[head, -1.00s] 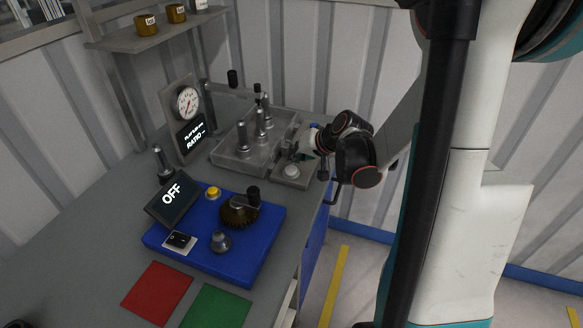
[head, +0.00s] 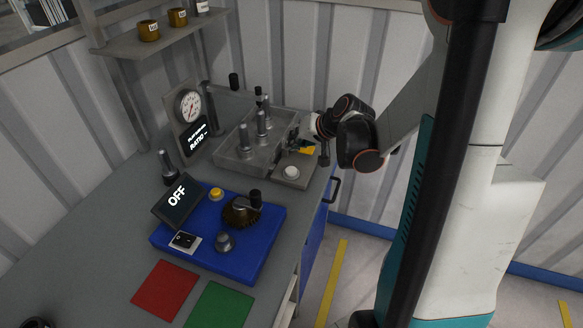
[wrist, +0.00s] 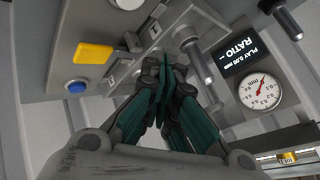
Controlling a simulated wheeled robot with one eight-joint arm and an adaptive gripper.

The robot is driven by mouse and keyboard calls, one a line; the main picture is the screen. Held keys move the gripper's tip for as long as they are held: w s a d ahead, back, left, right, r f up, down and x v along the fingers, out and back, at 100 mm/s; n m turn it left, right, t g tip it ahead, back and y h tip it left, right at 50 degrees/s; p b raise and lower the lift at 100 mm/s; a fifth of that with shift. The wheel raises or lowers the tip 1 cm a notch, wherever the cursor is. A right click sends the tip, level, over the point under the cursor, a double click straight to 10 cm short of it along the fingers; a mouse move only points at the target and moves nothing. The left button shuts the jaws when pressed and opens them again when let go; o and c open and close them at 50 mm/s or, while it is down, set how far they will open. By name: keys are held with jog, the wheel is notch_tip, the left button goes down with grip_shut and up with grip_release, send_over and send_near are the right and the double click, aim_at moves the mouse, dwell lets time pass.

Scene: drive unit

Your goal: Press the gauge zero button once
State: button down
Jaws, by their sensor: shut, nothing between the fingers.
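The gauge (head: 190,106) is a white round dial on a grey upright panel at the back of the bench; it also shows at right in the wrist view (wrist: 260,92). A dark display (head: 198,134) under it reads "RATIO --". A white round button (head: 291,172) sits on a grey plate in front of the tray. A blue round button (wrist: 77,86) shows beside a yellow flat piece (wrist: 94,54) in the wrist view. No readable label marks either as the zero button. My gripper (wrist: 165,75) is shut and empty, above the grey fixture, apart from both buttons.
A grey tray (head: 232,162) with several upright metal pins stands behind the plate. A blue base (head: 235,260) carries an "OFF" screen (head: 178,197), a yellow button (head: 216,193), a gear with a crank and a black switch. Red (head: 165,289) and green mats lie in front.

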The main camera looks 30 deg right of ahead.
notch_tip(320, 180, up, 10)
jog(key=p, duration=0.7)
